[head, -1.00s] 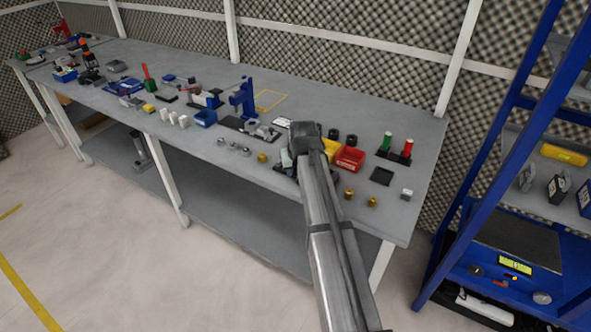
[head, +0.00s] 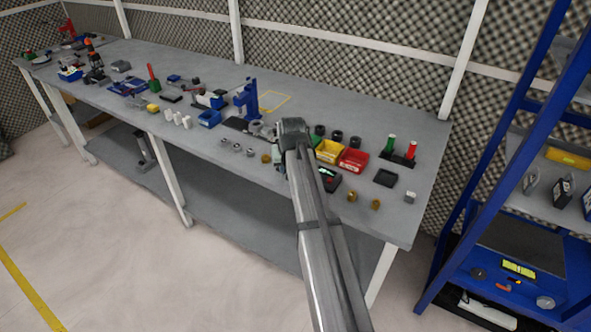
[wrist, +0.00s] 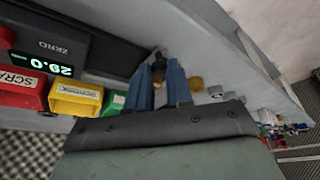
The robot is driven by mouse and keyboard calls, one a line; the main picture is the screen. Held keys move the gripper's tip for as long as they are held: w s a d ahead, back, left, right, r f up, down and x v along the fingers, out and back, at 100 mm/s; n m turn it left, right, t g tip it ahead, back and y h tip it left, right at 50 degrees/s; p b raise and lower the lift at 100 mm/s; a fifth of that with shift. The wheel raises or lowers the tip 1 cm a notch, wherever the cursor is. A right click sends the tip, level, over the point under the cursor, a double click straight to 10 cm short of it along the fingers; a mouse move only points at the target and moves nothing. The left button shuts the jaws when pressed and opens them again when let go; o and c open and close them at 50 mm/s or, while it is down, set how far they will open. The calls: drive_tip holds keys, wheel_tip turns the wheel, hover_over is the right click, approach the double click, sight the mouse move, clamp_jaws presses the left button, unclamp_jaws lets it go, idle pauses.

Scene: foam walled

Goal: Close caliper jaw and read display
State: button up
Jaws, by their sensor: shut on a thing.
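A dark readout unit (wrist: 50,50) with a lit display (wrist: 42,65) and a ZERO label is at the upper left of the wrist view. Its digits appear upside down and look like 29.0. In the head view the unit (head: 329,180) lies just right of my arm. My gripper (wrist: 160,68) has two blue fingers, close together on a small dark piece (wrist: 158,62), which I take to be the caliper jaw; most of it is hidden. In the head view my gripper (head: 279,162) is low over the bench front, and the arm hides much of the caliper.
A yellow bin (head: 329,152) and a red bin (head: 353,160) stand right of my gripper. Brass pieces (head: 352,196) lie near the front edge. A blue press (head: 246,100) stands behind to the left. A black tray (head: 386,178) is at the right.

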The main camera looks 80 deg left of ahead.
drive_tip(key=o, duration=0.5)
drive_tip(key=v, duration=1.4)
drive_tip(key=shift+f, duration=0.1)
idle(0.9)
